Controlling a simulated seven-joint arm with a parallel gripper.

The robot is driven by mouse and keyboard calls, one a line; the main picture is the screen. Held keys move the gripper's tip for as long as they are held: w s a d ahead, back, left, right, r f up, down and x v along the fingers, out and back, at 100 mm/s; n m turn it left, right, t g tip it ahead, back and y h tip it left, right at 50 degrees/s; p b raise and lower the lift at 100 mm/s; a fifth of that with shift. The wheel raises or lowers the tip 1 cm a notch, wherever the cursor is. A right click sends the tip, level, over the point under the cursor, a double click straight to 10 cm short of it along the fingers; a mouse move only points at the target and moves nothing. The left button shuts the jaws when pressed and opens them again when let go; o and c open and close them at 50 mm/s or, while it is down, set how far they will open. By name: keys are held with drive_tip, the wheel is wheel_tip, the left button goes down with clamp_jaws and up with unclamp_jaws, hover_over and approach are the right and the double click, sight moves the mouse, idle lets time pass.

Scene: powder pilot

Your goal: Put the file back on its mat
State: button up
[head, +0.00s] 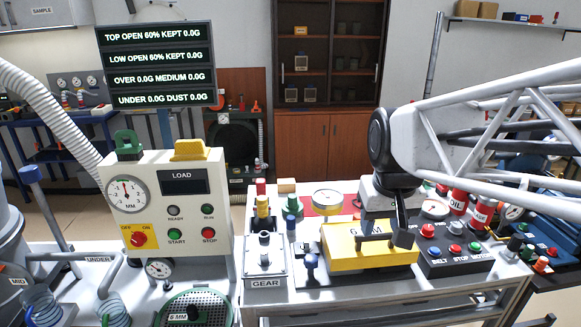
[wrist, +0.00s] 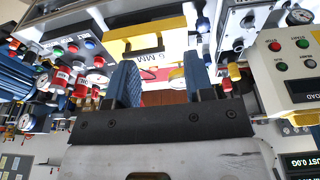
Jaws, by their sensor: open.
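I cannot make out the file for certain in either view. A red, mat-like patch (head: 305,211) lies on the bench behind the yellow box, partly covered by a round tin (head: 327,199); I cannot tell if it is the file's mat. My gripper (wrist: 158,72) shows in the wrist view with two blue fingers wide apart and nothing held between them. In the head view my arm comes in from the right, and its dark end hangs over the yellow box (head: 345,255). The fingers are not clear there.
A white load panel (head: 170,220) with a gauge stands at left. A grey GEAR box (head: 265,268) is left of the yellow box. The bench is crowded, with little free room.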

drive_tip(key=s+a+f, duration=0.2)
drive_tip(key=s+f, duration=0.3)
drive_tip(key=s, duration=0.5)
drive_tip(key=shift+s+a+f, duration=0.15)
drive_tip(key=shift+s+f, duration=0.1)
drive_tip(key=shift+f, duration=0.1)
drive_tip(key=shift+o, duration=0.3)
idle(0.3)
